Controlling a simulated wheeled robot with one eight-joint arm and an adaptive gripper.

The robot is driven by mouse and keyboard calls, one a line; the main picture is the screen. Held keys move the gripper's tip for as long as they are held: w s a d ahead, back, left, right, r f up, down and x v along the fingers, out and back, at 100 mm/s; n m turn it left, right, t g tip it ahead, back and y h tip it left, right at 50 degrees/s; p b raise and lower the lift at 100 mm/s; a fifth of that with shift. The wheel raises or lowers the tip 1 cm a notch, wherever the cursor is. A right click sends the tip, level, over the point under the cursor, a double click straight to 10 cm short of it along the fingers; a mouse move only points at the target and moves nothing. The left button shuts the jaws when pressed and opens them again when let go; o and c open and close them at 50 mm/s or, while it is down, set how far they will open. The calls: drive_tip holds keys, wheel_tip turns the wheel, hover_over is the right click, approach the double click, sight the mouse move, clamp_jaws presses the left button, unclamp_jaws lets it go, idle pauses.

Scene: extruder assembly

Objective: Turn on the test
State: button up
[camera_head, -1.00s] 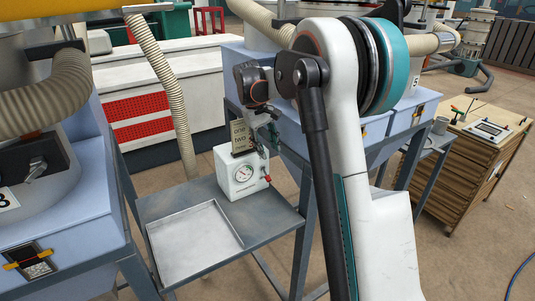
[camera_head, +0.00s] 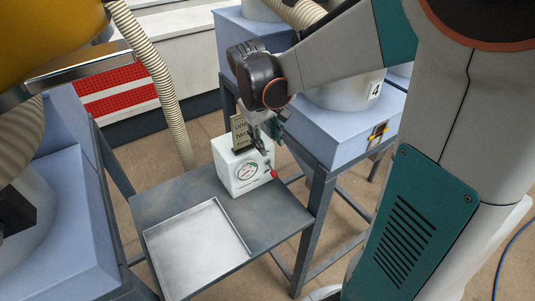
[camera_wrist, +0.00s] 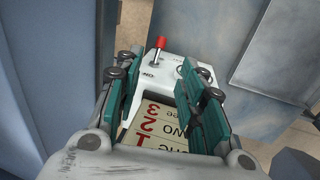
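A white tester box (camera_head: 242,166) with a round gauge (camera_head: 246,171) stands on a grey metal table. A red-tipped lever (camera_head: 273,173) sticks out at its right side. In the wrist view this red lever (camera_wrist: 157,45) stands beside the letters ON on the white box (camera_wrist: 160,68). A card printed with number words (camera_head: 239,132) stands up from the box top. In the wrist view the card (camera_wrist: 155,127) shows between the finger pads. My gripper (camera_wrist: 160,75) is open, with a gap between its teal fingers. It hangs just above the box, at the card's right side in the head view.
An empty shallow metal tray (camera_head: 197,250) lies on the grey table (camera_head: 160,200), in front of the box. Blue machine housings (camera_head: 345,133) stand to the right and left. A ribbed hose (camera_head: 150,75) hangs behind.

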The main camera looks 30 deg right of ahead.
sight(276, 174)
drive_tip(key=d+f, duration=0.1)
drive_tip(key=f, duration=0.3)
drive_tip(key=f+b, duration=0.1)
drive_tip(key=f, duration=0.3)
drive_tip(key=d+f+b, duration=0.1)
drive_tip(key=f, duration=0.4)
drive_tip(key=shift+d, duration=0.3)
drive_tip(key=shift+r, duration=0.1)
clamp_jaws()
unclamp_jaws()
drive_tip(key=shift+r, duration=0.1)
wheel_tip(276, 174, up, 12)
drive_tip(key=a, duration=0.2)
drive_tip(key=shift+a+f, duration=0.2)
